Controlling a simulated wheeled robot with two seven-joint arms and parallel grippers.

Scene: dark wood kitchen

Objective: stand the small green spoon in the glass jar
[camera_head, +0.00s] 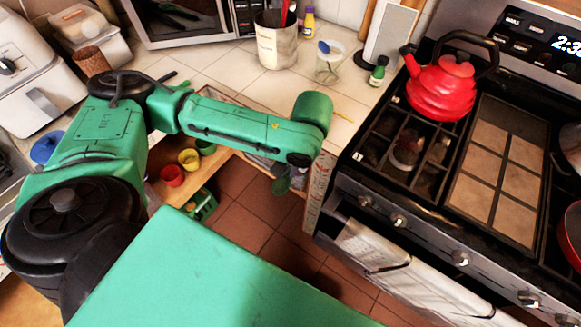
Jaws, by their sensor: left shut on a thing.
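The clear glass jar (328,70) stands on the white tiled counter at the back, with a blue spoon (323,47) leaning in it. My left arm reaches across from the left, and its gripper (291,166) points down below the wrist, in front of the counter edge and over the floor. The gripper is shut on what looks like the small green spoon (281,183), a dark green shape hanging below the wrist. The wrist hides most of the fingers and the spoon's handle. The gripper is apart from the jar, nearer to me and lower in the picture. My right gripper is out of view.
A white utensil crock (276,45) stands left of the jar, and a small dark green bottle (378,72) stands right of it. A red kettle (440,88) sits on the stove. Red and yellow cups (188,159) are on a lower wooden shelf.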

